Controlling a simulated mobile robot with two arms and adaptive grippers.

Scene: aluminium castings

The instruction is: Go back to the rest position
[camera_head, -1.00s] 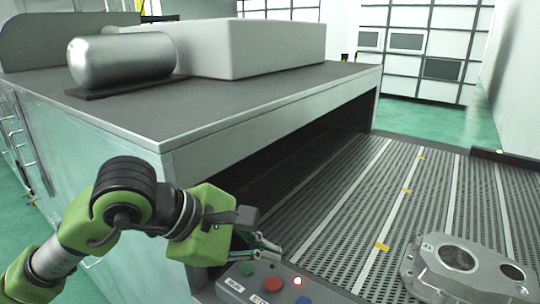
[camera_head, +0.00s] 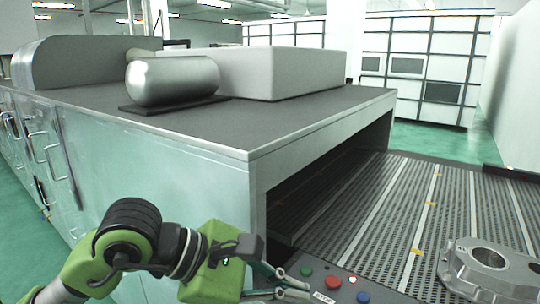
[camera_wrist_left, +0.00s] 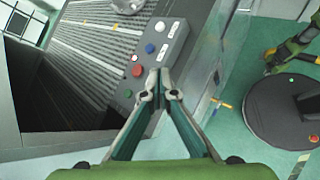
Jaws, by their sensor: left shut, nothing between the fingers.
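My left gripper (camera_head: 292,287) is at the bottom middle of the head view, beside the control box (camera_head: 345,288) at the front corner of the conveyor. It also shows in the left wrist view (camera_wrist_left: 160,84), its fingertips together and nothing between them. Its fingertips appear over or close to the edge of the box; I cannot tell whether they touch it. The box carries red, green, blue and white buttons, which show in the left wrist view (camera_wrist_left: 150,48). My right gripper is not in view.
A large machine (camera_head: 170,170) with a dark opening stands behind my left arm. A slatted conveyor (camera_head: 385,215) runs out of it, bearing an aluminium casting (camera_head: 462,275) at the right. Yellow marks lie on the conveyor. Green floor (camera_head: 430,140) is open behind it.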

